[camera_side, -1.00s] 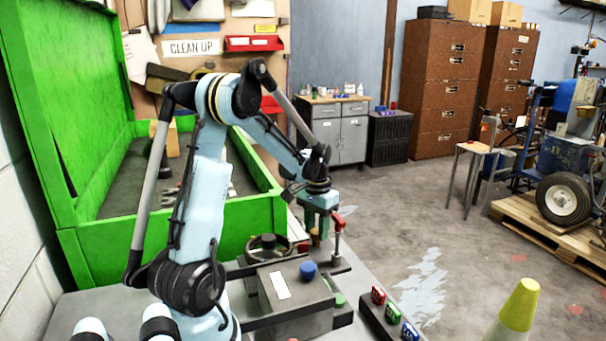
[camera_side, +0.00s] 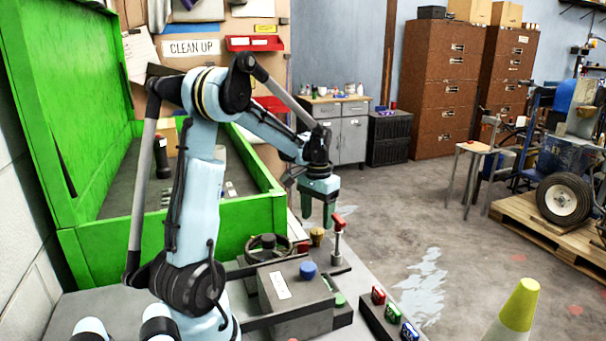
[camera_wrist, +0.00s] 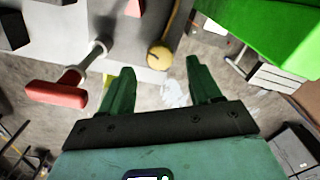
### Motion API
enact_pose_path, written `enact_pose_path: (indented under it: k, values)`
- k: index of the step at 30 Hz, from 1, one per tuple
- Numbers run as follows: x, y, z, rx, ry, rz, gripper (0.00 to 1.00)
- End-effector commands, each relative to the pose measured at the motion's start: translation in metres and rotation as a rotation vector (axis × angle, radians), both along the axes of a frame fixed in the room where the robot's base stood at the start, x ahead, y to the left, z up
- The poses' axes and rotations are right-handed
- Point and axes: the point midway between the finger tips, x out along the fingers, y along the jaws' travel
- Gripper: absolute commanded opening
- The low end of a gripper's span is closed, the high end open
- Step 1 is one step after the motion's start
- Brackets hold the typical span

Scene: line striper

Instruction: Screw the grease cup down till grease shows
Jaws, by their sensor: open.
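The grease cup, a small round brass cap (camera_side: 317,237), sits on the far edge of the grey machine bench, left of a red-handled lever (camera_side: 338,222). In the wrist view the brass cap (camera_wrist: 158,57) lies near the top centre. My gripper (camera_side: 318,213) is open and empty just above the cap, its green fingers pointing down and apart from it. In the wrist view my gripper (camera_wrist: 160,68) shows a wide gap between the fingers, with the cap beyond the tips. No grease can be made out at the cap.
The red handle (camera_wrist: 58,94) stands close to the cap. A handwheel (camera_side: 268,246), a grey box with a blue knob (camera_side: 308,270) and a button panel (camera_side: 384,314) are nearer. A green chest (camera_side: 170,235) stands left. Open floor lies right of the bench.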

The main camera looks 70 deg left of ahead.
Motion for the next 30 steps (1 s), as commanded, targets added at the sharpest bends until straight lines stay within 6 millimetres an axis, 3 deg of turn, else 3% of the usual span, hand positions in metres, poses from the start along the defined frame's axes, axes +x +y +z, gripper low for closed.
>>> enact_pose_path:
  k: [6, 13, 19, 30]
  values:
    - [0.0, 0.0, 0.041, 0.0, 0.0, 0.0, 0.63]
    - [0.0, 0.0, 0.071, 0.0, 0.0, 0.0, 0.63]
    - [0.0, 0.0, 0.082, 0.0, 0.0, 0.0, 0.63]
    - [0.0, -0.002, 0.083, 0.003, -0.003, -0.003, 0.63]
